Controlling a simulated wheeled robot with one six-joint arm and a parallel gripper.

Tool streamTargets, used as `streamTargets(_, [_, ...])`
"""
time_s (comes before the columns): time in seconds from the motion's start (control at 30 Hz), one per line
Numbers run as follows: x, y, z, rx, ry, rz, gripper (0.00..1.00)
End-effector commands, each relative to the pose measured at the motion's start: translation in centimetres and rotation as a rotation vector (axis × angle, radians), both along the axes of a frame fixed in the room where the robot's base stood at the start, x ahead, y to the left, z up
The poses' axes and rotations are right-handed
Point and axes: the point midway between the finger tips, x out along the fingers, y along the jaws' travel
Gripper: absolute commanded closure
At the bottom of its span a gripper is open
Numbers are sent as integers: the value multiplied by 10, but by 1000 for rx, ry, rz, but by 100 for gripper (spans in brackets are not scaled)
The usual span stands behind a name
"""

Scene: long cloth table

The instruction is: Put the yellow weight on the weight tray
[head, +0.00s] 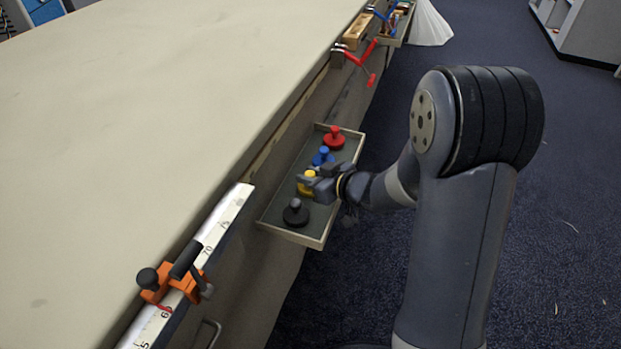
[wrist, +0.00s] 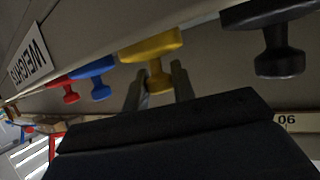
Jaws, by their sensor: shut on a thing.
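The weight tray (head: 322,218) is a shallow open tray with a dark floor, on the side of the long table. The yellow weight (head: 305,189) is in or just above it, between the blue weight (head: 323,156) and the black weight (head: 296,213). My gripper (head: 316,182) reaches in from the right and is shut on the yellow weight. In the wrist view, the two fingers (wrist: 158,82) stand on either side of the knob of the yellow weight (wrist: 150,45). I cannot tell whether its base touches the tray floor.
A red weight (head: 334,138) stands at the tray's far end. A white ruler rail (head: 222,222) with an orange clamp (head: 174,282) runs along the table's near edge. A red clamp (head: 362,62) sits on the edge farther off. The tabletop (head: 150,110) is bare.

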Motion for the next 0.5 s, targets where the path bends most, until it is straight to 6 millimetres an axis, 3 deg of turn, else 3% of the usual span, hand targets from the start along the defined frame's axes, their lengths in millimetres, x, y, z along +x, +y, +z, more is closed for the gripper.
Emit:
streamTargets(0.3, [0,0,-1,2,-3,0,100])
streamTargets(0.33, [0,0,-2,1,-1,0,74])
streamTargets(0.5, [0,0,-1,1,-1,0,60])
